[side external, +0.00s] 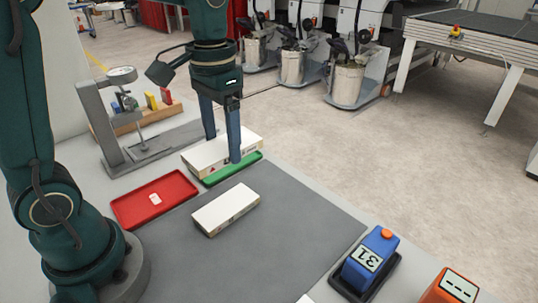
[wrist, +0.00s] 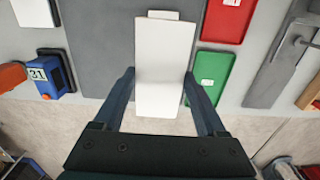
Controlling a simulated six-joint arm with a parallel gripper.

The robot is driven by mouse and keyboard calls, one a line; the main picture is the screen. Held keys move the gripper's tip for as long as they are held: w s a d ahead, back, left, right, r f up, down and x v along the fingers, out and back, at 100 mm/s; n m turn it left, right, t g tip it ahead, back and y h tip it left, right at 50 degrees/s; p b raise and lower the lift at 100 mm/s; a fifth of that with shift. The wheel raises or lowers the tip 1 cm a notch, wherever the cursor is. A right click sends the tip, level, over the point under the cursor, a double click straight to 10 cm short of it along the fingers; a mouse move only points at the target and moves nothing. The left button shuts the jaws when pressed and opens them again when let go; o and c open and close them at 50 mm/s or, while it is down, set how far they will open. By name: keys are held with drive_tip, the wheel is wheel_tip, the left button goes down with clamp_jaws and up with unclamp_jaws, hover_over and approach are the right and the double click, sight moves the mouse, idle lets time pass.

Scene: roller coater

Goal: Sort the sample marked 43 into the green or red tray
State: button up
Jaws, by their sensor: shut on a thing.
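My gripper (side external: 222,150) is shut on a white block-shaped sample (side external: 202,157), with one finger on each side of it. The wrist view also shows the held sample (wrist: 165,70) between the fingers (wrist: 160,76). Marks on its side are too small to read, so I cannot tell if it is 43. It is held in the air and overlaps the green tray (side external: 250,160) in the side view. In the wrist view the green tray (wrist: 208,88) is to its right. The red tray (side external: 125,212) lies flat on the table; each tray bears a small white label.
Another white block (side external: 226,209) lies on the grey mat (side external: 300,225). A blue device reading 31 (side external: 365,262) and an orange device (side external: 450,288) stand at the front right. A grey gauge stand (side external: 103,125) and a wooden rack (side external: 150,118) stand behind the trays.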

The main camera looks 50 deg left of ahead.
drive_tip(key=shift+a+r, duration=0.8)
drive_tip(key=shift+r, duration=0.3)
drive_tip(key=shift+w+m, duration=0.15)
drive_tip(key=shift+m, duration=0.15)
drive_tip(key=shift+a+f+m, duration=0.1)
drive_tip(key=shift+f+m, duration=0.2)
drive_tip(key=shift+m, duration=0.1)
drive_tip(key=s+a+f+n, duration=0.1)
drive_tip(key=s+a+f, duration=0.7)
drive_tip(key=s+a, duration=0.35)
drive_tip(key=shift+w+a+f, duration=0.1)
drive_tip(key=shift+w+f, duration=0.05)
drive_tip(key=shift+f, duration=1.55)
drive_tip(key=shift+w+a+f, duration=0.1)
drive_tip(key=shift+w+f, duration=0.05)
drive_tip(key=shift+f, duration=1.5)
